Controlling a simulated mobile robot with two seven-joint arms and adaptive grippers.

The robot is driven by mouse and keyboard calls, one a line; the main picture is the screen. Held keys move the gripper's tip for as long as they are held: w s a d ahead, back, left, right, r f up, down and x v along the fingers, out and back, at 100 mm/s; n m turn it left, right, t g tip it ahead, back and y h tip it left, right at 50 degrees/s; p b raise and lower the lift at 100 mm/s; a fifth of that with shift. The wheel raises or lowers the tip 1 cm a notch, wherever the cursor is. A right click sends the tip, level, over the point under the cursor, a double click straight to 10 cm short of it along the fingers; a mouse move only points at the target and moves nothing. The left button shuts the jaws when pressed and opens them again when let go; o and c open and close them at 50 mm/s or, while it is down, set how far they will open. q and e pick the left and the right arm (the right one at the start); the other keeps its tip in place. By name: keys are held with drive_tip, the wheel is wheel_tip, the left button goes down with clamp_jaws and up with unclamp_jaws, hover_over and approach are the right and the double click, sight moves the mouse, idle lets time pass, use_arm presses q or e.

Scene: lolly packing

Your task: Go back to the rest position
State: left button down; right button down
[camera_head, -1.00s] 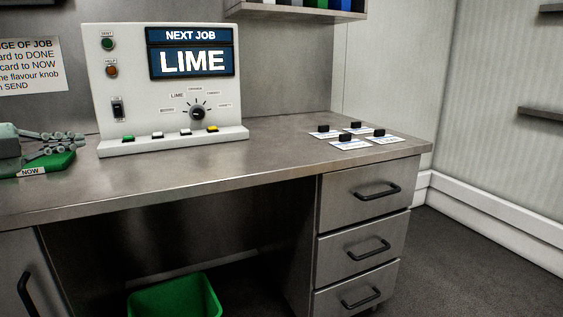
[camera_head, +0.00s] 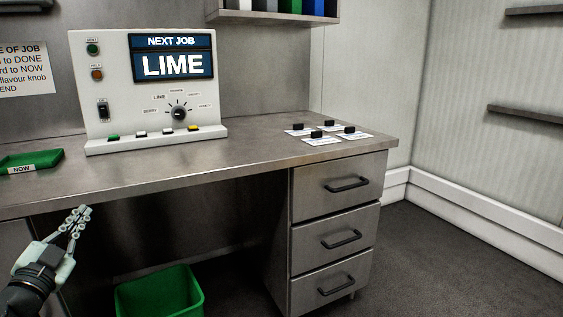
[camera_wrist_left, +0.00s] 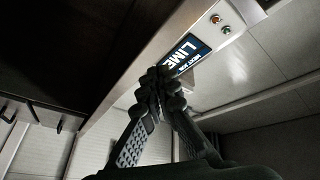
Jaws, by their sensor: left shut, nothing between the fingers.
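My left gripper (camera_head: 77,214) is in the lower left of the head view, in front of the desk's front edge and below the top's level. Its fingers are shut and hold nothing. In the left wrist view the closed fingers (camera_wrist_left: 158,82) point toward the desk, with the panel's lit screen (camera_wrist_left: 184,55) beyond. My right gripper is not in view. The control panel (camera_head: 120,120) stands on the desk, its screen reading NEXT JOB LIME.
The metal desk (camera_head: 220,160) carries a green NOW tray (camera_head: 46,158) at left and several cards with black grips (camera_head: 321,139) at right. A drawer unit (camera_head: 330,210) stands under the right end. A green bin (camera_head: 160,300) is on the floor below. Floor at right is clear.

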use_arm(q)
drive_tip(key=s+d+f+n+g+y, duration=0.25)
drive_tip(key=s+f+g, duration=0.25)
drive_tip(key=f, duration=0.7)
drive_tip(key=s+d+f+n+g+y, duration=0.1)
drive_tip(key=s+f+n+g, duration=0.35)
drive_tip(key=f, duration=0.85)
drive_tip(key=s+d+f+m+g+h+p, duration=0.1)
drive_tip(key=s+d+f+g+h, duration=0.3)
drive_tip(key=s+d+f, duration=1.1)
drive_tip(key=s+d+g, duration=0.1)
drive_tip(key=s+g, duration=0.1)
drive_tip(key=g, duration=0.1)
drive_tip(key=shift+s+d+g+h, duration=0.25)
drive_tip(key=shift+g+h, duration=0.1)
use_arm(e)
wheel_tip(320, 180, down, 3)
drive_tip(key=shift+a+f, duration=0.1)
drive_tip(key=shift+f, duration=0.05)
